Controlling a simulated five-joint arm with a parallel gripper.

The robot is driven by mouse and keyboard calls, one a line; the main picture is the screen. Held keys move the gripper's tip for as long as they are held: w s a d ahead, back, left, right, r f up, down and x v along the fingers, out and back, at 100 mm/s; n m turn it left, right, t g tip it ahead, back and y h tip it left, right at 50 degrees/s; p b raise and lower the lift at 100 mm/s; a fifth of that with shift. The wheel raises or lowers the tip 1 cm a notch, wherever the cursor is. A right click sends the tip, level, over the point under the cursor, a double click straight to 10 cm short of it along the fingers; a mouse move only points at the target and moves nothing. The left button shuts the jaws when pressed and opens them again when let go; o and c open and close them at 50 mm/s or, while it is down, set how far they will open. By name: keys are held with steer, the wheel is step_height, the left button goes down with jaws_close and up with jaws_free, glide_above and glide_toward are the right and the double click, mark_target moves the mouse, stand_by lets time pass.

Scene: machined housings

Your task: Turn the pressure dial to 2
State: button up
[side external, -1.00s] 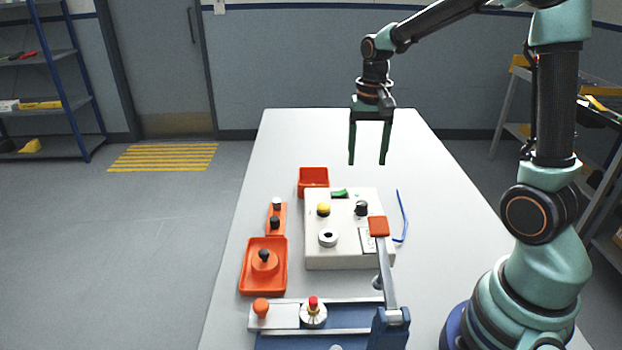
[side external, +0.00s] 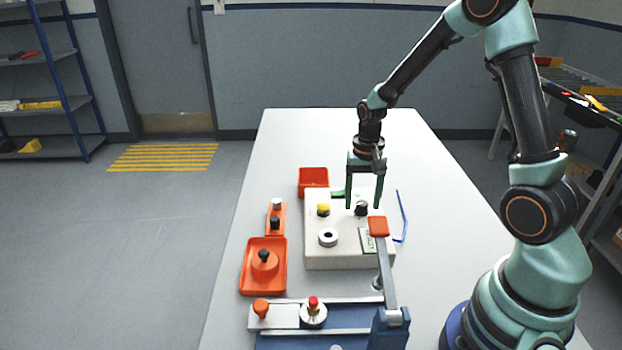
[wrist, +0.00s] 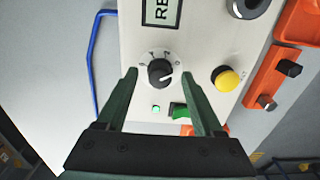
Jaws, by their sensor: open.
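The pressure dial (wrist: 160,73) is a black round knob on the pale control box (side external: 318,258). Its white pointer line faces right and slightly up or down; I cannot tell exactly. Small numerals around it are too blurred to read. In the side view the dial (side external: 361,209) stands at the box's back right. My gripper (side external: 363,206) is open and points down, low over the box, one finger on each side of the dial. In the wrist view my gripper (wrist: 161,70) shows a gap between each finger and the knob.
On the box are a yellow button (wrist: 228,79), a grey ring (side external: 328,238), a green rocker (wrist: 179,110), a lit green lamp (wrist: 156,108) and a partly cropped display (wrist: 160,13). An orange-tipped clamp lever (side external: 379,227) rises in front.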

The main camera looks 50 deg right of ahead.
jaws_close()
steer(key=shift+n, duration=0.4)
steer(key=n, duration=0.3)
steer(key=shift+n, duration=2.5)
jaws_free()
